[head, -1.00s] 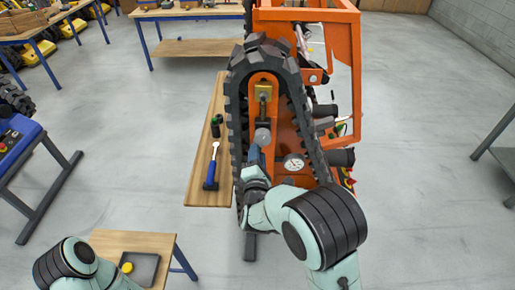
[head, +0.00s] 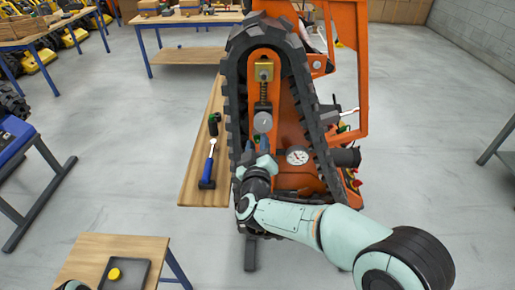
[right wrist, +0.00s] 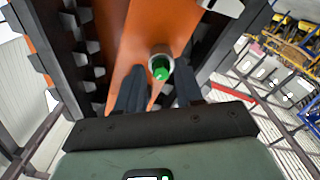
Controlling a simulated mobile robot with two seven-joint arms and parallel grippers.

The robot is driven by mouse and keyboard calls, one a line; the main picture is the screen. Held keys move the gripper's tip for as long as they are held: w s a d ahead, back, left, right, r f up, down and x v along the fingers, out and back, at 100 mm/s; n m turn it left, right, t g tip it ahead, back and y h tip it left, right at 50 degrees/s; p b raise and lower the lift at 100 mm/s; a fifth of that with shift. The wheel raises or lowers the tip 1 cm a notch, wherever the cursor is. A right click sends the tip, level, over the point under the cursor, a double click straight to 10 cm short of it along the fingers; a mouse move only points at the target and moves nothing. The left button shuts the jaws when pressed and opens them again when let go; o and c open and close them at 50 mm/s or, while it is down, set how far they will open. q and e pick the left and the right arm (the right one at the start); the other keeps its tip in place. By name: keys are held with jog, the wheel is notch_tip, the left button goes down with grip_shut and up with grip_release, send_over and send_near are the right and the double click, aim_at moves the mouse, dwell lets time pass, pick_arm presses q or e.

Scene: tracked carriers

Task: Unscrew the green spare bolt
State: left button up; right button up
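In the right wrist view a green bolt-like end (right wrist: 160,72) sits inside a round grey metal rim on the orange track frame (right wrist: 150,30). My right gripper (right wrist: 160,85) has its two dark fingers apart, with nothing between them that I can see gripped. The green end shows between the fingertips; I cannot tell how far beyond them it is. In the head view my right gripper (head: 264,146) is just below a round grey knob (head: 263,122) on the track frame. A small dark and green item (head: 214,124) stands on the wooden board.
The black rubber track (head: 232,100) surrounds the orange frame closely. A pressure gauge (head: 297,156) is right of my gripper. A blue-handled tool (head: 208,165) lies on the wooden board (head: 190,192). A yellow cap (head: 114,275) lies on a dark tray at front left.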

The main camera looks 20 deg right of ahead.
jog(key=shift+s+f+m+b, duration=0.1)
jog(key=shift+f+m+b, duration=0.25)
jog(key=shift+m, duration=0.55)
jog(key=shift+w+r+m+b, duration=0.2)
jog(key=shift+m+b, duration=0.2)
jog(key=shift+m, duration=0.3)
jog(key=m+b, duration=0.5)
jog(key=m, duration=0.2)
jog(key=shift+f+b, duration=0.2)
jog(key=shift+b, duration=0.15)
jog(key=shift+r+m+b, duration=0.15)
jog(key=shift+m+b, duration=0.3)
jog(key=shift+m, duration=0.75)
pick_arm(q)
notch_tip(320, 180, down, 8)
jog(key=w, duration=0.1)
jog(key=shift+t, duration=0.4)
pick_arm(e)
jog(key=shift+r, duration=0.15)
pick_arm(q)
jog(key=shift+r+p, duration=0.3)
jog(key=shift+p, duration=0.05)
pick_arm(e)
grip_shut()
pick_arm(q)
jog(key=shift+s+f, duration=0.1)
jog(key=shift+s, duration=0.05)
